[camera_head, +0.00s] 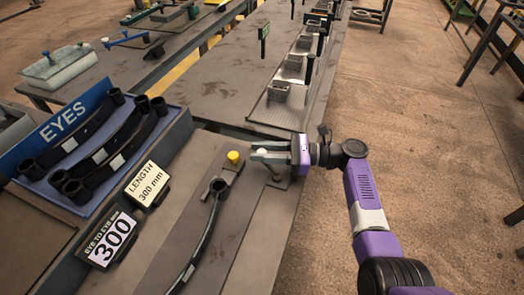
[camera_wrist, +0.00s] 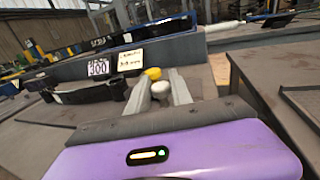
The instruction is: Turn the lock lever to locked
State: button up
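A small fixture plate (camera_head: 224,176) on the bench carries a yellow knob (camera_head: 234,157), which also shows in the wrist view (camera_wrist: 153,73). A white ball knob (camera_head: 263,151), apparently the end of the lock lever, is just right of the yellow one. My gripper (camera_head: 258,151) reaches in from the right, level with the bench. Its fingers stand apart, one on each side of the white knob, which shows between them in the wrist view (camera_wrist: 160,88). Whether they touch it is unclear. The lever's arm is mostly hidden under the gripper.
A dark leaf spring (camera_head: 202,240) lies on the bench, its eye near the fixture. Signs reading 300 (camera_head: 112,238) and LENGTH 300 mm (camera_head: 148,184) stand left. A blue EYES rack (camera_head: 58,132) holds several springs. A tray of metal blocks (camera_head: 262,112) is beyond. Open floor lies right.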

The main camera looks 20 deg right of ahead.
jog(key=o, duration=0.3)
jog(key=shift+o, duration=0.2)
jog(key=v, duration=0.7)
jog(key=shift+s+d+b, duration=0.2)
jog(key=shift+d+b, duration=0.1)
jog(key=shift+b, duration=0.1)
